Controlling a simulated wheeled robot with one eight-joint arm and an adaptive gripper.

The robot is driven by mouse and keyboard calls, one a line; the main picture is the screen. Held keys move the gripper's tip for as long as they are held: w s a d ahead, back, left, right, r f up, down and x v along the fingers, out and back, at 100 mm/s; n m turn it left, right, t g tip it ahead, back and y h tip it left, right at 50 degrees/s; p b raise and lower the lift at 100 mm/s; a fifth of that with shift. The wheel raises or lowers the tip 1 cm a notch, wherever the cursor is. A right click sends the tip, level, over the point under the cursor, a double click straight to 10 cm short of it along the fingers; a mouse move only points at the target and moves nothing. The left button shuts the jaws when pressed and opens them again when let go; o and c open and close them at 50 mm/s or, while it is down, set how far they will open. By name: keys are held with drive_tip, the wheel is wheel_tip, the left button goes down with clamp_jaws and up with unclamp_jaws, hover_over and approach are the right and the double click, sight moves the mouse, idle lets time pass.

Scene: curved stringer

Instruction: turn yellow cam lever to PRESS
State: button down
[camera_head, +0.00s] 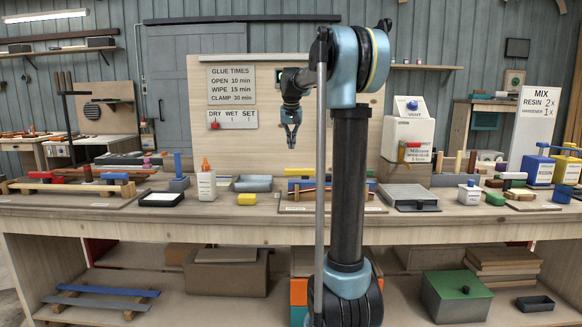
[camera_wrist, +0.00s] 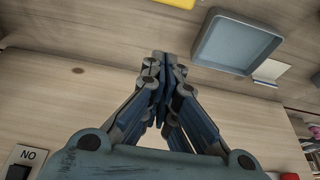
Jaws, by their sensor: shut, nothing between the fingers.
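My gripper (camera_head: 291,137) hangs fingers-down above the workbench, in front of the upright wooden board. In the wrist view my gripper (camera_wrist: 161,60) has its fingertips together with nothing between them. I cannot make out the yellow cam lever or a PRESS mark for certain. A yellow part (camera_head: 299,171) shows on the fixture at the middle of the bench, partly hidden by my arm. It lies below my gripper and apart from it. A separate yellow block (camera_head: 246,199) sits near the bench's front edge; a yellow edge (camera_wrist: 174,3) shows at the top of the wrist view.
A grey tray (camera_head: 253,184) stands left of the fixture and shows in the wrist view (camera_wrist: 203,40). A grey lidded box (camera_head: 408,198) is to the right. A NO label (camera_wrist: 28,155) is at the wrist view's lower left.

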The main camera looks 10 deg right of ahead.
sight(299, 172)
drive_tip(key=shift+w+f, duration=0.1)
idle(0.3)
wheel_tip(299, 172, down, 9)
drive_tip(key=shift+s, duration=0.4)
idle(0.5)
drive_tip(key=shift+a+f, duration=0.1)
drive_tip(key=shift+s+a+n, duration=0.15)
drive_tip(key=shift+a+n, duration=0.05)
drive_tip(key=shift+n, duration=0.1)
